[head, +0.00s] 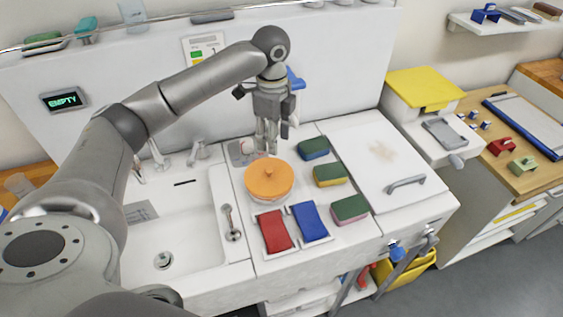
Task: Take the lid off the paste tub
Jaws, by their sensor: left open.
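The paste tub (267,199) stands on the white counter right of the sink. Its orange lid (269,178), with a small knob on top, sits on it and hides most of the tub. My left gripper (267,150) points down just behind and above the lid in the picture. It is open with nothing between its fingers. I cannot tell whether its fingertips touch anything. My right gripper is not in view.
Several sponges (330,174) lie right of the tub. Red (274,231) and blue (310,222) cloths lie in front. The sink (190,240) is left. A white lid with a handle (405,185) is at the right. A dark screen (64,99) reads EMPTY.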

